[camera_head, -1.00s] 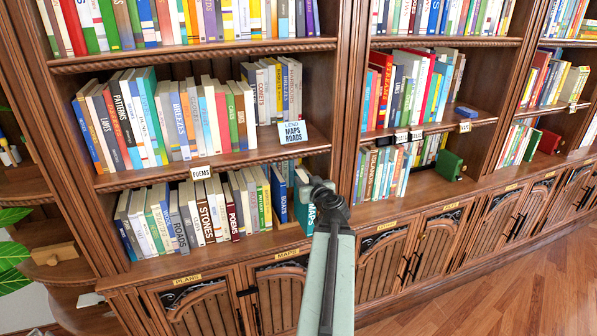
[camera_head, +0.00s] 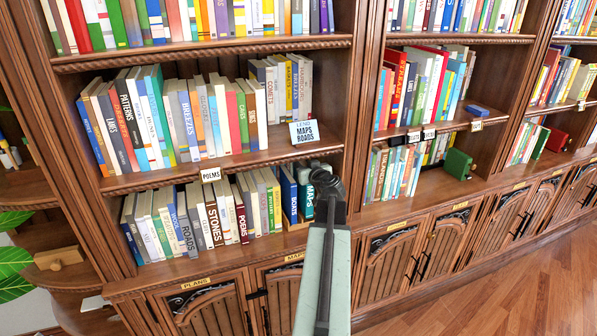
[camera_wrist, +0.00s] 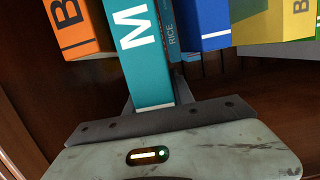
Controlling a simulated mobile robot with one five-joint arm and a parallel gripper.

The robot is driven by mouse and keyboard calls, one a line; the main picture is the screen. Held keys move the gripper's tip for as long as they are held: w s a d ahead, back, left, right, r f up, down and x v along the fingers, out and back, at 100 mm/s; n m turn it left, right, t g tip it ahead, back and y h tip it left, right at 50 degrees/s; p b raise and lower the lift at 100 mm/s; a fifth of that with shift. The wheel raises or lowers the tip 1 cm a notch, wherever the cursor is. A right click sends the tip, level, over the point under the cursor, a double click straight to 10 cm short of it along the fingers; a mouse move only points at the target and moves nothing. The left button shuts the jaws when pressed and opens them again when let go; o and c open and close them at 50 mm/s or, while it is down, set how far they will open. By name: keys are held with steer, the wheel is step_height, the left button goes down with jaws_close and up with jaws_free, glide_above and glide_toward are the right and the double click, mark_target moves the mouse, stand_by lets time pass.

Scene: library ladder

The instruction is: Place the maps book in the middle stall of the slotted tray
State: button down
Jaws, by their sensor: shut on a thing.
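The maps book (camera_head: 306,202) is teal with white lettering and stands about upright, just right of a blue book (camera_head: 289,195) on the lower shelf. My gripper (camera_head: 318,178) is shut on the maps book, coming from the front right. In the wrist view the teal spine with a white M (camera_wrist: 139,45) rises from between the fingers, which are mostly hidden.
A row of books (camera_head: 190,218) fills the lower shelf left of the tray. A shelf upright (camera_head: 352,130) stands close on the right. A small sign reading maps and roads (camera_head: 304,132) sits on the shelf above. Cupboard doors (camera_head: 390,260) lie below.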

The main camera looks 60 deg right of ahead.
steer(key=shift+w, duration=0.1)
steer(key=shift+w+d, duration=0.35)
steer(key=shift+d, duration=0.05)
step_height(320, 180, down, 4)
steer(key=b, duration=0.3)
steer(key=shift+w+a+r, duration=0.1)
steer(key=shift+w+r, duration=0.05)
steer(key=shift+r, duration=0.1)
steer(key=shift+f+b, duration=0.1)
steer(key=shift+b, duration=0.3)
steer(key=c, duration=1.4)
jaws_free()
steer(key=shift+c, duration=0.2)
steer(key=shift+o, duration=0.4)
